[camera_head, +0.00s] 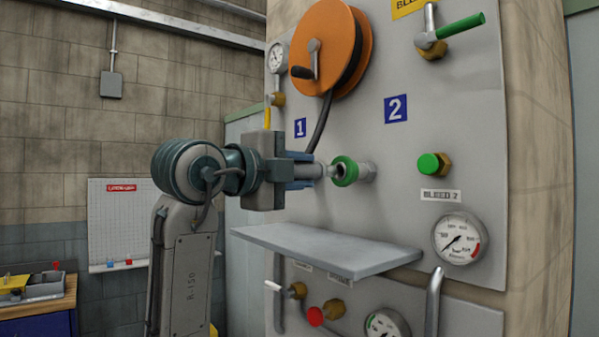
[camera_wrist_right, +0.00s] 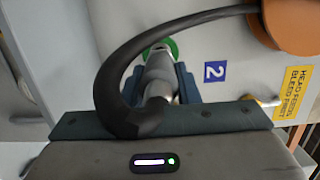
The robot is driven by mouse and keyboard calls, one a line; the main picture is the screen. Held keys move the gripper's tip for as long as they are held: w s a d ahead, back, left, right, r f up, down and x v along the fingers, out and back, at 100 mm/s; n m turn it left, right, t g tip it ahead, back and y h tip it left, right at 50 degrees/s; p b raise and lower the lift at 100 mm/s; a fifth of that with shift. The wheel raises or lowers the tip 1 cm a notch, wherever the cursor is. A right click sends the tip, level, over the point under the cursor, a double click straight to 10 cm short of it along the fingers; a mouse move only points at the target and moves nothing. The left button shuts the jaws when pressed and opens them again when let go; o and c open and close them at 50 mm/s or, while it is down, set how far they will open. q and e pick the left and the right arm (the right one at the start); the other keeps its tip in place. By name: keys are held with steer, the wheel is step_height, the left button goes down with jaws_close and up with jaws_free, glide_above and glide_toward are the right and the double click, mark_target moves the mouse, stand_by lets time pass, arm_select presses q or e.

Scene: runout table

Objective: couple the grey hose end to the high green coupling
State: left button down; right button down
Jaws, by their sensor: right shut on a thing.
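My right gripper (camera_head: 312,172) is shut on the grey hose end (camera_head: 330,171), which points right at the panel. The high green coupling (camera_head: 346,171) is a green ring on a metal body, just in front of the hose end's tip. In the right wrist view the grey hose end (camera_wrist_right: 160,74) lies between the blue fingers, lined up with the green coupling (camera_wrist_right: 167,45). The tip is at or very near the ring; I cannot tell whether it is seated. The black hose (camera_wrist_right: 118,68) bends back over the gripper. My left gripper is out of view.
The hose runs up to an orange reel (camera_head: 329,48). A grey shelf (camera_head: 325,250) juts out below the gripper. A green-capped brass fitting (camera_head: 430,163), a gauge (camera_head: 460,239) and a green-handled valve (camera_head: 450,32) are to the right.

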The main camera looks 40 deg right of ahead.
mark_target(319, 172)
steer(key=shift+b, duration=0.3)
stand_by(0.7)
steer(key=shift+s+d, duration=0.15)
steer(key=shift+d, duration=1)
steer(key=shift+s+d, duration=0.1)
steer(key=shift+d, duration=1.05)
steer(key=c, duration=1)
jaws_free()
steer(key=shift+d, duration=0.1)
steer(key=shift+b, duration=0.3)
steer(key=shift+a+f, duration=0.1)
steer(key=shift+a, duration=0.25)
steer(key=a+b, duration=0.1)
steer(key=a, duration=0.2)
steer(key=a+b, duration=0.1)
steer(key=a, duration=0.2)
steer(key=a+b, duration=0.1)
steer(key=a, duration=0.2)
steer(key=shift+s+a+b, duration=0.15)
steer(key=shift+s+b, duration=0.15)
steer(key=shift+s, duration=0.05)
steer(key=shift+s+a, duration=0.1)
steer(key=shift+a, duration=0.35)
